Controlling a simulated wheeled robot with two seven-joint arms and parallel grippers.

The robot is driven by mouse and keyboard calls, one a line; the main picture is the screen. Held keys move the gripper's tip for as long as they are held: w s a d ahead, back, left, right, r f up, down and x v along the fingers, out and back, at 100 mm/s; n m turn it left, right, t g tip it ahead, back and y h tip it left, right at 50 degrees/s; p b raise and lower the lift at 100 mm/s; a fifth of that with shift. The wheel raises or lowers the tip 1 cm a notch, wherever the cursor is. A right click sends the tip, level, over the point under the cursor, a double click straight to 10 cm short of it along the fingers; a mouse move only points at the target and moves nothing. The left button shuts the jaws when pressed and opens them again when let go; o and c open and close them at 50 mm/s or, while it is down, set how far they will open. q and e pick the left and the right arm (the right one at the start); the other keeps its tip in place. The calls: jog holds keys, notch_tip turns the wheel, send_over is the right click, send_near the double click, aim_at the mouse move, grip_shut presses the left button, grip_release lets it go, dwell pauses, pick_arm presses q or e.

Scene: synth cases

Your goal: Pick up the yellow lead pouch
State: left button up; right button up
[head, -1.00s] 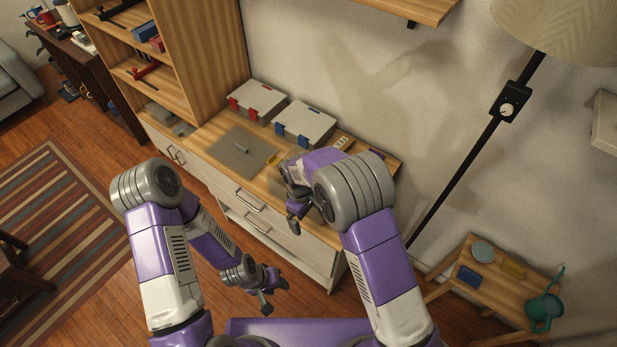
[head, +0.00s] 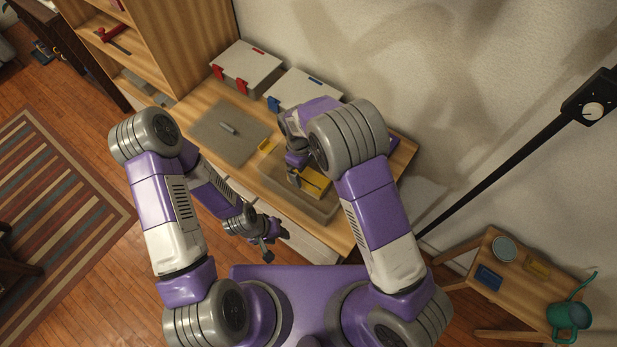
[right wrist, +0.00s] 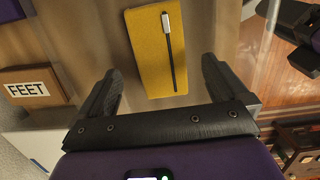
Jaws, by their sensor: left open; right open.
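The yellow lead pouch (head: 314,183) lies in a shallow see-through tray (head: 325,212) on the wooden cabinet top, partly hidden by my right arm. In the right wrist view the pouch (right wrist: 150,58) is a flat yellow rectangle with a black strip and a pale tab along it. My right gripper (head: 294,172) is over the tray, open and empty. In the right wrist view its fingers (right wrist: 160,88) are spread, with the pouch ahead, between their lines. My left gripper (head: 274,244) is open and empty, low in front of the cabinet.
Two pale cases, one with red latches (head: 245,68) and one with blue (head: 303,92), stand at the back. A grey mat (head: 225,138) lies left of the tray. A box labelled FEET (right wrist: 35,88) is beside the tray. A lamp pole (head: 500,172) stands right.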

aim_at(308, 177)
jog(key=shift+s+d+f, duration=0.1)
jog(key=shift+s+f, duration=0.15)
jog(key=shift+f, duration=0.25)
jog(key=f, duration=0.5)
jog(key=shift+d, duration=0.2)
jog(key=shift+r, duration=0.1)
jog(key=c, duration=1)
